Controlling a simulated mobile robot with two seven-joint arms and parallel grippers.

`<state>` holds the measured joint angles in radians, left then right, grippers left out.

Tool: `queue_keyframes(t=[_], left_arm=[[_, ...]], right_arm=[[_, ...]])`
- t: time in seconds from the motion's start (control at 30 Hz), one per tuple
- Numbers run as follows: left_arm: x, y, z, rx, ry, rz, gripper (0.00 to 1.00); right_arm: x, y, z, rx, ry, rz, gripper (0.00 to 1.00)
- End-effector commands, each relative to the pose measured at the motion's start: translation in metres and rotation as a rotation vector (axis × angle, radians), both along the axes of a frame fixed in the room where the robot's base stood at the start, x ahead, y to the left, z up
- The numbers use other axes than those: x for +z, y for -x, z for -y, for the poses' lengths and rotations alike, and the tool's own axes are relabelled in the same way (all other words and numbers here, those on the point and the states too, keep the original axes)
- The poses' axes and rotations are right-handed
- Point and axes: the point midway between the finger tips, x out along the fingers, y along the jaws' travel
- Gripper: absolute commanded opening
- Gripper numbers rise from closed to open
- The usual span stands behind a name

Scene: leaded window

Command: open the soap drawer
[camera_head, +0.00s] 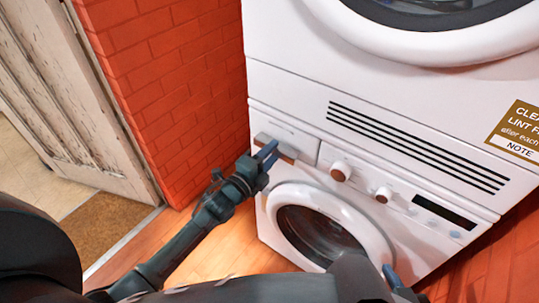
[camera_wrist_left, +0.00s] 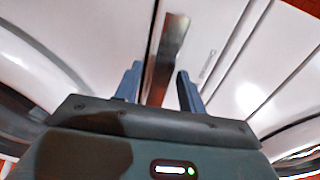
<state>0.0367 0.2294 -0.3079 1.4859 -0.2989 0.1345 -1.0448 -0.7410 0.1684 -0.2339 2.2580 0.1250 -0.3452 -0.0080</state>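The soap drawer (camera_head: 298,138) is a white panel at the upper left of the lower white machine, and it looks shut. My left gripper (camera_head: 269,152) is at the left end of this handle. In the left wrist view, the blue fingers of my left gripper (camera_wrist_left: 160,70) are spread apart, with the handle (camera_wrist_left: 170,45) between and beyond them. I cannot tell whether a finger touches it. Of my right gripper (camera_head: 391,275), only a blue finger shows at the bottom of the head view.
The lower machine has a round door (camera_head: 320,232), two knobs (camera_head: 340,171) and a dark display (camera_head: 443,212). Another machine (camera_head: 330,55) is stacked above. A brick wall (camera_head: 180,80) stands close on the left, beside a worn white door (camera_head: 65,95). The wooden floor (camera_head: 235,235) in front is clear.

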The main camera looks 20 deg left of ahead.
Motion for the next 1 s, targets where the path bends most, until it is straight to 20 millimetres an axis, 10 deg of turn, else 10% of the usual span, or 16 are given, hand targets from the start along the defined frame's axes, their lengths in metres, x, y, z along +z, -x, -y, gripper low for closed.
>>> queue_keyframes(t=[0.5, 1.0], left_arm=[[-0.001, 0.001, 0.000, 0.000, -0.001, -0.002, 0.00], [-0.002, 0.016, -0.005, 0.001, -0.004, -0.010, 0.00]], right_arm=[[-0.001, 0.000, 0.000, 0.000, 0.000, -0.001, 0.36], [0.004, 0.000, -0.002, 0.005, -0.004, -0.013, 0.36]])
